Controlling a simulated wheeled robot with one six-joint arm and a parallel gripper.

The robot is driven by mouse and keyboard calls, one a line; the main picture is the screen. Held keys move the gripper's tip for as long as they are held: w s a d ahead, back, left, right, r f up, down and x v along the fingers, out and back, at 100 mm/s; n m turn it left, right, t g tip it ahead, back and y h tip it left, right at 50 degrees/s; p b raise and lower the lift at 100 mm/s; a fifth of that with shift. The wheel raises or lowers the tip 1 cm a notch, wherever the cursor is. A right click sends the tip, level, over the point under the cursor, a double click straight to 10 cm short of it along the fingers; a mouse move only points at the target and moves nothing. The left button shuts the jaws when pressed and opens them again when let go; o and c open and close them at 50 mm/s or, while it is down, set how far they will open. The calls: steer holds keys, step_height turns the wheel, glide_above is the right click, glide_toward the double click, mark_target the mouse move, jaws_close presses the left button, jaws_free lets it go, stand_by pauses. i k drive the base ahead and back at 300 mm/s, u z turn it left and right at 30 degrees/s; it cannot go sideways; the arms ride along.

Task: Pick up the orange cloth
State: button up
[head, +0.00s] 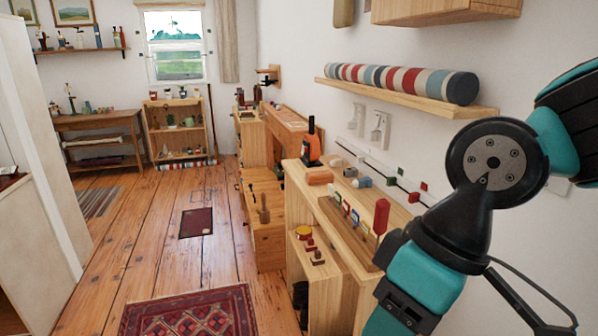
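My arm comes in from the right and bends down past the bottom edge, to the right of the cabinet. My gripper's fingertips do not show.
A shelf with a striped roll (402,82) hangs above. The wooden floor (160,235) at left is mostly free, with a red patterned rug (190,313).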

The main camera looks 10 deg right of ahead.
mark_target(313, 178)
steer(key=u, duration=0.75)
steer(key=i, duration=0.95)
steer(key=u, duration=0.7)
steer(key=i, duration=0.95)
steer(key=z, duration=0.45)
steer(key=i, duration=0.7)
steer(key=z, duration=1.3)
steer(key=i, duration=0.55)
steer(key=z, duration=0.55)
